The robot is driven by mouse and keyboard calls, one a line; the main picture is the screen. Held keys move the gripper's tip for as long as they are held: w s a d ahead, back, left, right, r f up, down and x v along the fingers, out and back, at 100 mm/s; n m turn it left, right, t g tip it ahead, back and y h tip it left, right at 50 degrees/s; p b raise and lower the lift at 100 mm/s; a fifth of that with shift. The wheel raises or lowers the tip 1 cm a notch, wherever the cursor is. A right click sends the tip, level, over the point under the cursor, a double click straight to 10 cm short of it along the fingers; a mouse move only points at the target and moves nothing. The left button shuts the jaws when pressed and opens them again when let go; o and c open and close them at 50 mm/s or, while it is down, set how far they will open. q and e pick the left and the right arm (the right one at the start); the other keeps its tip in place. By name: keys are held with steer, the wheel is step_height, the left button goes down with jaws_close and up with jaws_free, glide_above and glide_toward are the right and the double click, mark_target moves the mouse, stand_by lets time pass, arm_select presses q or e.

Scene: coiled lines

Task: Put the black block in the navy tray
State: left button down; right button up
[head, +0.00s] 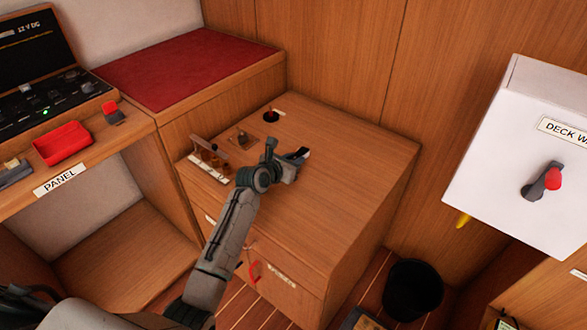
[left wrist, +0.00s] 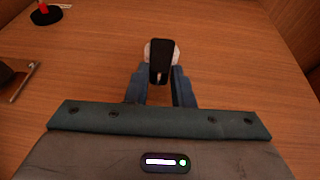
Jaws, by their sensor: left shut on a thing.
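My left gripper (head: 297,157) is over the wooden cabinet top in the head view. It is shut on a small black piece, which looks like the black block (left wrist: 160,58). In the left wrist view the block stands out past the blue fingertips (left wrist: 160,82), with a pale rounded patch showing behind it. I cannot tell whether the block touches the cabinet top. I cannot pick out a navy tray with certainty in either view. My right gripper is not in view.
The wooden cabinet top (head: 350,170) is mostly clear on the right. A red-topped black knob (head: 271,115) and a small rack (head: 210,157) stand to its left and back. A red tray (head: 62,143) sits on the panel shelf. A black bin (head: 412,290) stands on the floor.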

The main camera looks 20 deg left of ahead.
arm_select(q)
steer(key=shift+f, duration=0.45)
step_height(320, 180, down, 2)
steer(key=shift+f, duration=0.3)
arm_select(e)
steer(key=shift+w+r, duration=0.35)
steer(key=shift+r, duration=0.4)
arm_select(q)
steer(key=shift+f, duration=0.15)
steer(key=c, duration=1.3)
jaws_free()
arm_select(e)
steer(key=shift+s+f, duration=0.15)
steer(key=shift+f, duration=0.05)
arm_select(q)
steer(key=shift+o, duration=0.2)
